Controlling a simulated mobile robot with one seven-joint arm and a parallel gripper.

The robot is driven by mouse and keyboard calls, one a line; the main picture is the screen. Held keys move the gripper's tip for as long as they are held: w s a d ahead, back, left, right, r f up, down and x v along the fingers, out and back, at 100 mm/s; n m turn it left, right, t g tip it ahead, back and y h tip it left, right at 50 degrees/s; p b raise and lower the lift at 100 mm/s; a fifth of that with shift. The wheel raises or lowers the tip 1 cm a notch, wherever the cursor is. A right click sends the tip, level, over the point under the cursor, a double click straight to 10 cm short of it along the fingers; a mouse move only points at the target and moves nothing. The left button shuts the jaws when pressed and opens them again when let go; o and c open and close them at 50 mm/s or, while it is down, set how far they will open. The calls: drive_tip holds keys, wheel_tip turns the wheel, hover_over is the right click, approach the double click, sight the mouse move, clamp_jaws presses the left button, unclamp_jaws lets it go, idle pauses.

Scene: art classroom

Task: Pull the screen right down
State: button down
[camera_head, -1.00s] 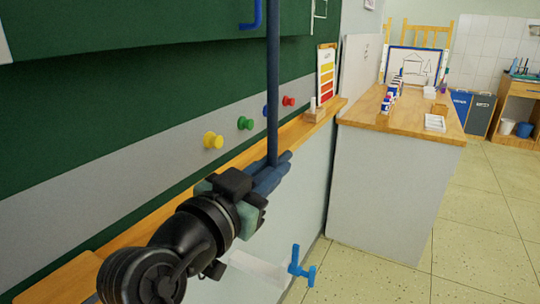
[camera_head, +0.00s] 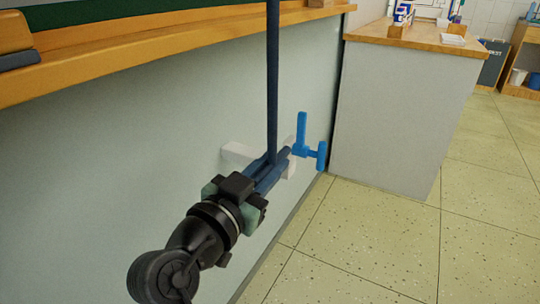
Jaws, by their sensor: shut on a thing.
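My gripper (camera_head: 262,178) is low in front of the pale wall, beneath the wooden ledge. It is shut on a dark blue handle (camera_head: 270,172) of parallel bars. A dark blue vertical rod (camera_head: 272,80) rises from this handle and leaves the top of the picture. Just beyond the handle, a bright blue hook-shaped fitting (camera_head: 303,140) is near a white bracket (camera_head: 236,153) low on the wall; I cannot tell whether the handle touches either. A dark green strip (camera_head: 120,20) shows above the ledge at top left. The screen itself cannot be made out clearly.
The wooden ledge (camera_head: 180,45) runs along the wall above my gripper. A grey cabinet with a wooden top (camera_head: 410,32) stands to the right beyond the fitting. The tiled floor (camera_head: 370,235) at the lower right is clear.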

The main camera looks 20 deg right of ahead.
drive_tip(key=f+b, duration=0.1)
drive_tip(key=f, duration=0.2)
drive_tip(key=f+b, duration=0.2)
drive_tip(key=f, duration=0.1)
drive_tip(key=shift+s+d, duration=0.15)
drive_tip(key=shift+d, duration=0.05)
drive_tip(key=c, duration=0.8)
unclamp_jaws()
drive_tip(key=shift+a, duration=0.1)
drive_tip(key=shift+r, duration=0.1)
drive_tip(key=shift+a, duration=0.15)
drive_tip(key=p+v, duration=0.4)
drive_tip(key=v, duration=0.8)
drive_tip(key=shift+s+a, duration=0.25)
drive_tip(key=shift+s, duration=0.05)
